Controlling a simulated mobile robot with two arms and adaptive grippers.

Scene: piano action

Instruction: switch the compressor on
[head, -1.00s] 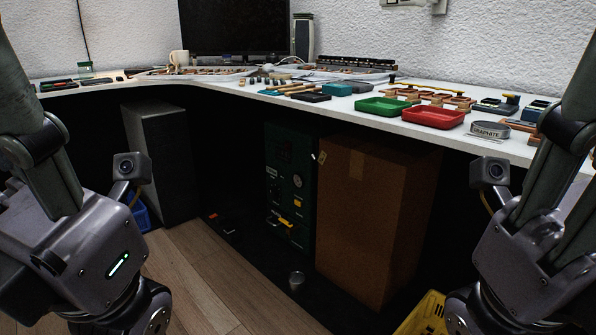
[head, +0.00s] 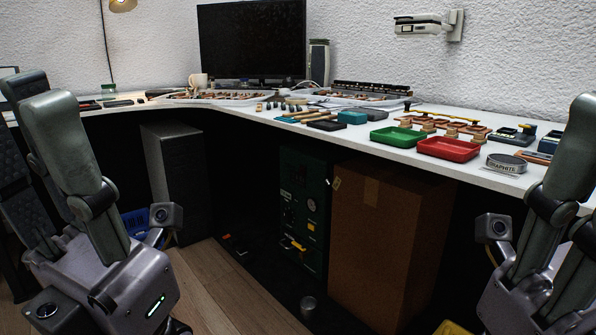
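The compressor seems to be the dark green unit (head: 303,205) under the table, with a round gauge, small dials or switches and yellow parts on its front. It stands in shadow, so I cannot read the position of any switch. My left gripper (head: 38,92) is at the left edge, pointing up, close to the camera. Its fingers stand apart with a dark ribbed pad showing, and it is empty. My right gripper (head: 584,105) is at the right edge, also pointing up and partly cut off. Its finger opening is hidden. Both are far from the green unit.
A tall cardboard box (head: 385,235) stands just right of the green unit. A dark cabinet (head: 178,182) stands to its left. A small metal cup (head: 308,305) is on the floor in front. The white table (head: 370,150) above carries trays and tools. The wooden floor (head: 225,285) is partly clear.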

